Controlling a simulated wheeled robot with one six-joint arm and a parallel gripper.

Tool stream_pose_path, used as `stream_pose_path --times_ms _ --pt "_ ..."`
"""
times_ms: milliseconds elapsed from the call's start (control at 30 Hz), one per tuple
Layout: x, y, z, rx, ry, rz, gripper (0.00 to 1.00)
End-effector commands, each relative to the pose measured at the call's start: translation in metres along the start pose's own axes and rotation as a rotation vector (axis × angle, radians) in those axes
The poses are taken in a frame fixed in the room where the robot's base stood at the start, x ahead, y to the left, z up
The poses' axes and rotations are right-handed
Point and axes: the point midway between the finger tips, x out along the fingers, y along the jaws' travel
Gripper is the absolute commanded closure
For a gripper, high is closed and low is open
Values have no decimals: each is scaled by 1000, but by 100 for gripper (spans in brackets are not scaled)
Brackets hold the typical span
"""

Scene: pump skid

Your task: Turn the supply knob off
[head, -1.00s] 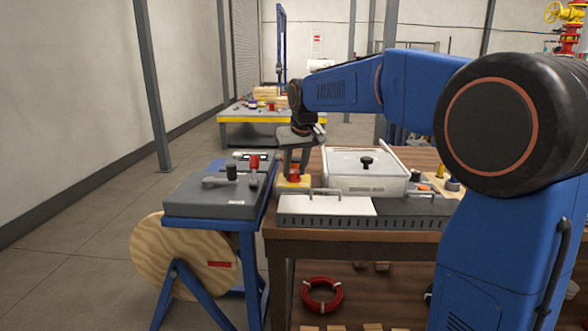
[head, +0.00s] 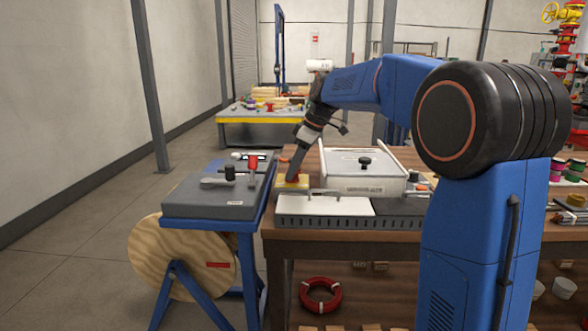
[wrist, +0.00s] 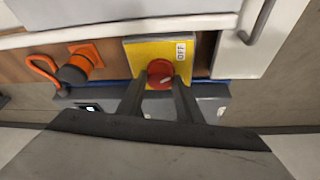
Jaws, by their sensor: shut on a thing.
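The supply knob (wrist: 160,73) is red and round, on a yellow plate (wrist: 133,52) with a white OFF label (wrist: 181,50). My gripper (wrist: 161,82) is shut on the knob in the wrist view, one finger on each side. A pale mark shows on the knob's face, but I cannot tell exactly where it points. In the head view the yellow plate (head: 281,184) sits at the table's left edge. There my gripper (head: 293,178) reaches down to it at a slant, and the red knob is mostly hidden.
A white-lidded box (head: 362,175) and a white panel with a handle (head: 330,206) stand right of the plate. A grey bench with levers (head: 212,190) is on the left. In the wrist view an orange-collared black fitting (wrist: 78,65) lies beside the plate.

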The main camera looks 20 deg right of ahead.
Motion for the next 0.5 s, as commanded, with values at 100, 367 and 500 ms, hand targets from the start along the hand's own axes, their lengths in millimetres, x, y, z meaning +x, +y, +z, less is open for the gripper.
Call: stream_pose_path --times_ms 100,367,500 --pt "0 2 1 -72 -1 -31 90" --pt "0 2 0 -183 -1 -76 90" --pt "0 2 0 -212 -1 -88 90"
